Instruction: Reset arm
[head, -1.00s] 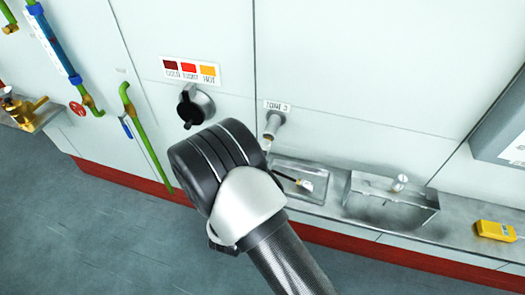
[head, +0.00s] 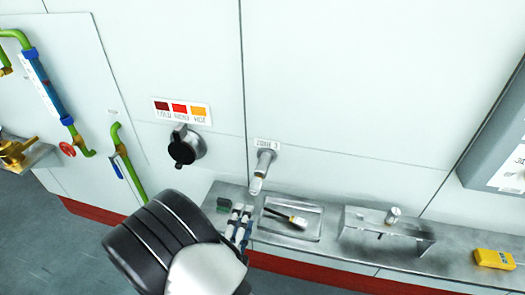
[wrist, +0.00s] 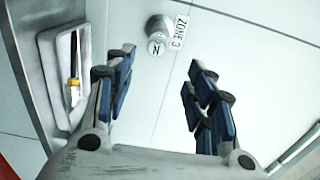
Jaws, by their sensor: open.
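My gripper (wrist: 155,85) shows in the wrist view with its blue-padded fingers spread apart and nothing between them. Beyond the fingertips is a wall with a grey nozzle under a "ZONE 3" label. That nozzle (head: 262,170) also shows in the head view, right of my dark arm joint. In the head view my arm's black and white joint fills the bottom left of centre.
A metal shelf carries a shallow tray (head: 318,222) with a brush (head: 291,218), a metal bracket (head: 365,222) and a yellow meter (head: 493,259). A black knob (head: 185,148) is on the wall.

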